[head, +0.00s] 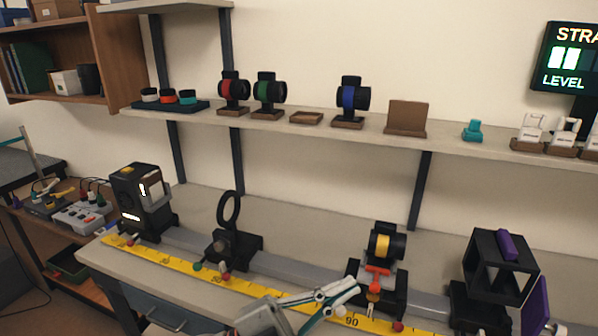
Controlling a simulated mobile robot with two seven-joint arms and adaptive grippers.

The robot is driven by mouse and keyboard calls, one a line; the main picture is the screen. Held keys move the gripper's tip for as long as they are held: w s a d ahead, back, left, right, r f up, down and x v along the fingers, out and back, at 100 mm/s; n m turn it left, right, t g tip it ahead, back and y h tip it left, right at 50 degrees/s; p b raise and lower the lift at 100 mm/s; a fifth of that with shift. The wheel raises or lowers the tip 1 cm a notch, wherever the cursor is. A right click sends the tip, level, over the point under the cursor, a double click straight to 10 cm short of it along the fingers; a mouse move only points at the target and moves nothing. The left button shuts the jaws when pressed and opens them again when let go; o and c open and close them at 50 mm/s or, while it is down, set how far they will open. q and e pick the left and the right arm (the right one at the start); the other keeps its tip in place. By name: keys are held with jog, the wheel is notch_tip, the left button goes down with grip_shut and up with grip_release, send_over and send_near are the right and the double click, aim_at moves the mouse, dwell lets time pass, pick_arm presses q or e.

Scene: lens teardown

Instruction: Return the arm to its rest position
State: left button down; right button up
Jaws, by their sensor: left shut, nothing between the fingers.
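My left gripper (350,289) is at the bottom centre of the head view, coming in from the lower edge. Its pale and teal fingers are shut with nothing held between them. The fingertips overlap the yellow scale in the picture and point towards the yellow-banded lens mount (383,246). That mount stands on the rail just right of the fingers, with an orange part and an orange-red knob below it. I cannot tell whether the fingertips touch it. My right gripper is not in view.
The bench rail (310,272) also carries a lamp box (140,200), a ring holder (231,225) and a black open frame (500,262). A yellow scale (180,272) runs along the front. The shelf (300,124) above holds several lenses on stands. A lit sign (572,58) hangs upper right.

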pick_arm(q)
jog(key=w+a+f+n+t+y, duration=0.2)
jog(key=a+f+n+t+y, duration=0.3)
jog(key=a+f+n+y, duration=0.4)
jog(key=w+a+f+n+t+y, duration=0.2)
jog(key=a+f+n+t+y, duration=0.4)
jog(key=f, duration=0.6)
jog(key=s+a+f+n+g+y, duration=0.1)
jog(key=s+a+f+n+g, duration=0.1)
jog(key=s+a+f, duration=0.4)
jog(key=s+a+f+n+g+y, duration=0.2)
jog(key=s+a+f+g, duration=0.3)
jog(key=f, duration=0.7)
jog(key=shift+s+a+f+n+y, duration=0.35)
jog(key=shift+s+a+n, duration=0.25)
jog(key=shift+s+n, duration=0.25)
